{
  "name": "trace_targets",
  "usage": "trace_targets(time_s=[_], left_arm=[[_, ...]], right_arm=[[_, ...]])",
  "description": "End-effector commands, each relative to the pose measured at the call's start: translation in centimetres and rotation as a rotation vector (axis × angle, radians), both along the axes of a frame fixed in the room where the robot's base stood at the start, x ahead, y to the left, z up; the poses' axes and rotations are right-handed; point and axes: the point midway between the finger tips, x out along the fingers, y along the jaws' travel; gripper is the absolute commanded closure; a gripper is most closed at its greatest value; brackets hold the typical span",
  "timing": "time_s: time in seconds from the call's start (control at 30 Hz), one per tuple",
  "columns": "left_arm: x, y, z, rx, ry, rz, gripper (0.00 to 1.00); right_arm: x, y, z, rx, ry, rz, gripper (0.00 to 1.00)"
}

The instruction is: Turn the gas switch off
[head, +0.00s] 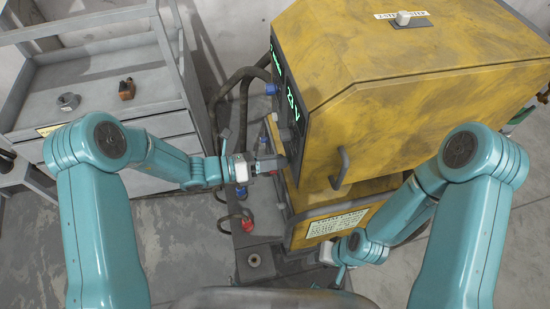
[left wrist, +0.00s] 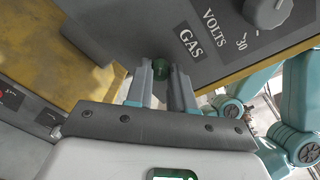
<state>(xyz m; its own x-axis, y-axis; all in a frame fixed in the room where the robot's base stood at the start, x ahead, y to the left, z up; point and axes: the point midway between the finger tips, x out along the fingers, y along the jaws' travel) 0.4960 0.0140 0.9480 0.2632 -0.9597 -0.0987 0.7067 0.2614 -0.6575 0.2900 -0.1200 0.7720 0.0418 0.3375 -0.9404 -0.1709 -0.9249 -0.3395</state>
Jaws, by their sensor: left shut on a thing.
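The gas switch (left wrist: 161,68) is a small dark green knob on the grey panel, beside the printed GAS label (left wrist: 191,43) in the left wrist view. My left gripper (left wrist: 162,76) has its two fingers on either side of the knob and is shut on it. In the head view my left gripper (head: 279,162) reaches the front panel of the yellow machine (head: 390,85), and the switch itself is hidden there. My right gripper (head: 338,268) is low in front of the machine, partly hidden by its arm, and its jaws are not clear.
A grey VOLTS knob (left wrist: 268,10) is on the same panel near the switch. A dark handle (head: 341,169) sticks out of the machine. Dark hoses (head: 243,90) hang left of it. A grey cart (head: 100,95) with two small items stands at the left.

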Motion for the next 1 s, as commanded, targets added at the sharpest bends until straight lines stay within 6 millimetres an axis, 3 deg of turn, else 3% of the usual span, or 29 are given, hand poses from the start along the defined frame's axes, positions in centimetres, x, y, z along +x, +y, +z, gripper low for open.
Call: trace_targets(time_s=[0.73,0.77,0.8,0.83,1.0], left_arm=[[0.11,0.09,0.06,-0.023,0.078,0.003,1.00],[0.11,0.09,0.06,-0.023,0.078,0.003,0.71],[0.11,0.08,0.06,-0.023,0.078,0.003,0.58],[0.11,0.08,0.06,-0.022,0.078,0.002,0.52],[0.08,0.05,0.03,-0.022,0.078,0.002,0.52]], right_arm=[[0.00,0.00,0.42,0.000,0.000,0.000,0.57],[0.00,0.00,0.42,0.000,0.000,0.000,0.57],[0.00,0.00,0.42,0.000,0.000,0.000,0.57],[0.00,0.00,0.42,0.000,0.000,0.000,0.57],[0.00,0.00,0.41,0.000,0.000,0.000,0.57]])
